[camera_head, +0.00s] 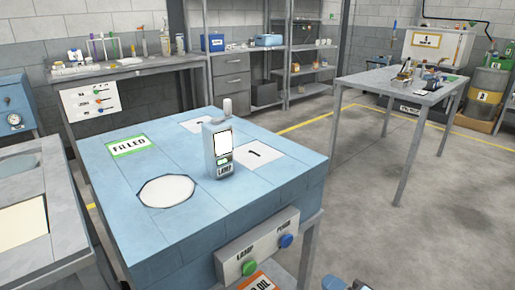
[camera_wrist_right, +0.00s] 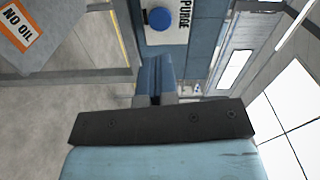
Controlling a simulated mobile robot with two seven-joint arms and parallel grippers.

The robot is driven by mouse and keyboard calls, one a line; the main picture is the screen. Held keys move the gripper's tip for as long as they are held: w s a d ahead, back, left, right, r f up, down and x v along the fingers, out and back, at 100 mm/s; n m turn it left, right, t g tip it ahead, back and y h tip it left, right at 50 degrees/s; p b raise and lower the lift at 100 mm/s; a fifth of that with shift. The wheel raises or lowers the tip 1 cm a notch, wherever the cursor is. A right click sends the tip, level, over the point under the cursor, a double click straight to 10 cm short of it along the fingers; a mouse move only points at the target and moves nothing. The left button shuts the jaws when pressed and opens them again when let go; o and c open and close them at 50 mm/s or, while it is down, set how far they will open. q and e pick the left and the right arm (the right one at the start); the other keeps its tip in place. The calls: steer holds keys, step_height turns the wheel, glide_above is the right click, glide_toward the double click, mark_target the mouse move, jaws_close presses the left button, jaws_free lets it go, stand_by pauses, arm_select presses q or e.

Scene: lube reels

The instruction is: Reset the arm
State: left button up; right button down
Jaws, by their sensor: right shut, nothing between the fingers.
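My right gripper (camera_head: 346,284) shows only as small blue parts at the bottom edge of the head view, in front of and to the right of the blue workbench (camera_head: 110,185). In the right wrist view, its blue fingers (camera_wrist_right: 154,72) are together with nothing between them. Beyond them is the panel with the blue PURGE button (camera_wrist_right: 159,19); the fingers look apart from it. My left gripper and arm are not in view.
The bench holds a grey bottle-like device (camera_head: 222,150), a FILLED label (camera_head: 127,146) and a white disc (camera_head: 167,191). Its front panel has a green button (camera_head: 249,268) and a blue button (camera_head: 286,241). A grey table (camera_head: 400,90) stands at right; the floor before it is clear.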

steer(key=s+a+r+n+t+h, duration=0.2)
steer(key=s+a+r+n+t, duration=0.35)
steer(key=s+r+n, duration=0.7)
arm_select(q)
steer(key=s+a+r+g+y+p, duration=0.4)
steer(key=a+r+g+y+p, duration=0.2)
steer(key=p, duration=3.2)
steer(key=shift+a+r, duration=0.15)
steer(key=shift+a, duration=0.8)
arm_select(e)
steer(key=s+d+r+g+h, duration=0.4)
steer(key=d+r+g+h, duration=0.1)
steer(key=g, duration=0.3)
steer(key=shift+d+r+h, duration=0.4)
steer(key=shift+d+r, duration=0.1)
steer(key=shift+d, duration=0.1)
